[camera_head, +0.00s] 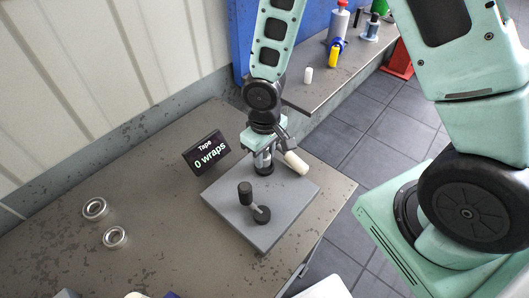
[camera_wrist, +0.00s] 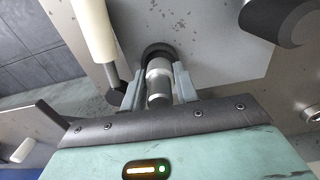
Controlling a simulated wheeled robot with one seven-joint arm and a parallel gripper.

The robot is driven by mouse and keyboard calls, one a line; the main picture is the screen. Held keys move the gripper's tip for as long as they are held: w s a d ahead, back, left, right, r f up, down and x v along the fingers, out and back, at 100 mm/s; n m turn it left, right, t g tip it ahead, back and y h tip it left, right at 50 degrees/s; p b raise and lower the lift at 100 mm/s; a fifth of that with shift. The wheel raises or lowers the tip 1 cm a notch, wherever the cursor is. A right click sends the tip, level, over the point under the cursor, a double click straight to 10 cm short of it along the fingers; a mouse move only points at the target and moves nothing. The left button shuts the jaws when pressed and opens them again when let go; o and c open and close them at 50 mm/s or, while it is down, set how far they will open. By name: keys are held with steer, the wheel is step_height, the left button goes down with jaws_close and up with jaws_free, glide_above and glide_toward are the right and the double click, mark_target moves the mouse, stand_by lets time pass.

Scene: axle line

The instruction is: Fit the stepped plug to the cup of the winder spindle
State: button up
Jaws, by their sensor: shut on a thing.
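My gripper (camera_head: 264,150) is shut on the stepped plug (camera_wrist: 159,82), a bright grey metal cylinder with a wider band and a narrower part. The fingers (camera_wrist: 158,92) press on its two sides in the wrist view. The plug points down at a dark round cup (camera_wrist: 158,51) on the grey winder plate (camera_head: 235,215). In the head view the plug and the cup (camera_head: 264,169) stand in line; how deep the plug sits, if at all, I cannot tell. A cream handle (camera_head: 296,162) on a dark arm is close beside my gripper, also in the wrist view (camera_wrist: 94,30).
A dark knobbed post (camera_head: 245,194) with a round foot (camera_head: 262,215) stands on the plate's front part. A sign reading "Tape 0 wraps" (camera_head: 207,153) is left of the plate. Two metal rings (camera_head: 95,209) (camera_head: 115,237) lie on the left, with clear bench between.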

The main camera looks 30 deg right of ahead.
steer(key=shift+r, duration=0.1)
steer(key=shift+f, duration=0.2)
steer(key=shift+f+b, duration=0.75)
steer(key=o, duration=1.1)
step_height(320, 180, up, 18)
steer(key=shift+f, duration=0.25)
